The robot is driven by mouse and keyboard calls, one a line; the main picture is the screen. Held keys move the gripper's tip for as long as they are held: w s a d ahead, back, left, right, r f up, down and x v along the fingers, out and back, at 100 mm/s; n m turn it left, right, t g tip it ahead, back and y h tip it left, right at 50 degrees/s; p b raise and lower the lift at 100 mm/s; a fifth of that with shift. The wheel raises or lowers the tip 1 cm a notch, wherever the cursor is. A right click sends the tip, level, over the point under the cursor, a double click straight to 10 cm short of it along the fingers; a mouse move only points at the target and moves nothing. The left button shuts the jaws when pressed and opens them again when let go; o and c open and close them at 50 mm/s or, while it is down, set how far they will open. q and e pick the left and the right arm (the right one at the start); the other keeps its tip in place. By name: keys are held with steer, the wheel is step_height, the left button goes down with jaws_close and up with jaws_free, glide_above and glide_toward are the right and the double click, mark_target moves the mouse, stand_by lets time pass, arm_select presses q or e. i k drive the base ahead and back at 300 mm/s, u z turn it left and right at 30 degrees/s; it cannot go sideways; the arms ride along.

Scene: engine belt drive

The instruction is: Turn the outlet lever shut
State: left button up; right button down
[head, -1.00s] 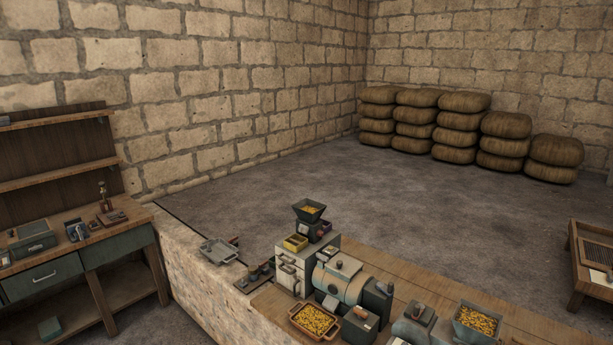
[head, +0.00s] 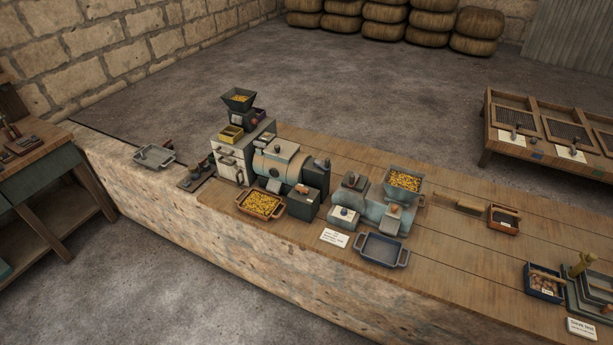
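Several small machines stand on a long bench. A cream cabinet (head: 228,163) carries a dark hopper (head: 238,101) with yellow grain. Beside it lies a tan drum machine (head: 268,166) with dark boxes at its right. Farther right is a grey-blue machine (head: 362,204) with a hopper (head: 404,181) full of yellow grain. A brown tray (head: 260,204) of yellow grain sits in front of the drum machine. An empty blue-grey tray (head: 381,250) sits in front of the grey-blue machine. I cannot make out for certain which part is the outlet lever. Neither gripper is in view.
A small dark block with knobs (head: 195,176) and a grey tray (head: 154,157) are at the bench's left end. A brush (head: 459,203) and small boxes lie right. White cards (head: 334,237) lie on the bench. A screened table (head: 548,127) stands behind. The floor is open.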

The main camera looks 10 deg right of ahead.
mark_target(301, 190)
steer(key=u, duration=0.95)
steer(key=i, duration=0.7)
steer(key=z, duration=0.65)
